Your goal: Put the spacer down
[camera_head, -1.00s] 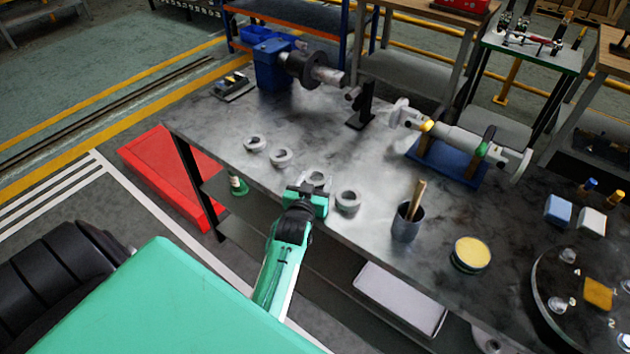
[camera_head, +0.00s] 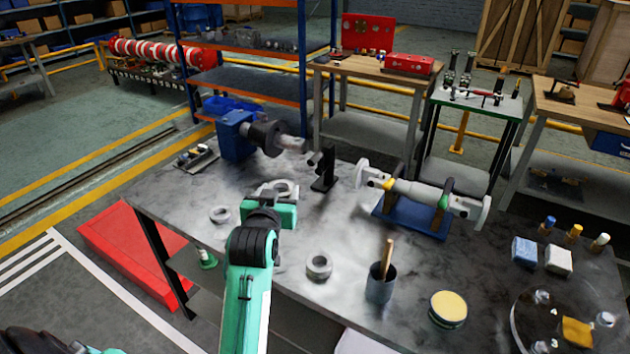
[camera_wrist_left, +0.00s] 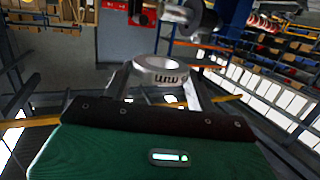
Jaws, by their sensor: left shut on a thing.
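My left gripper (camera_head: 272,190) is over the left part of the metal workbench (camera_head: 345,230). It is shut on a grey ring-shaped spacer (camera_head: 286,186), which shows partly beyond the jaws. In the left wrist view the spacer (camera_wrist_left: 160,76) sits between the two fingers, with dark marks on its outer side. The height of the spacer above the bench is hard to tell. Two similar rings lie on the bench, one left of my gripper (camera_head: 220,214) and one to its lower right (camera_head: 319,266). My right gripper is out of view.
A blue motor-like unit with a dark flanged shaft (camera_head: 270,138) and a black upright stand (camera_head: 324,172) are behind my gripper. A shaft assembly on a blue cradle (camera_head: 410,216), a cup with a stick (camera_head: 381,284) and a yellow-topped tin (camera_head: 448,308) stand to the right.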

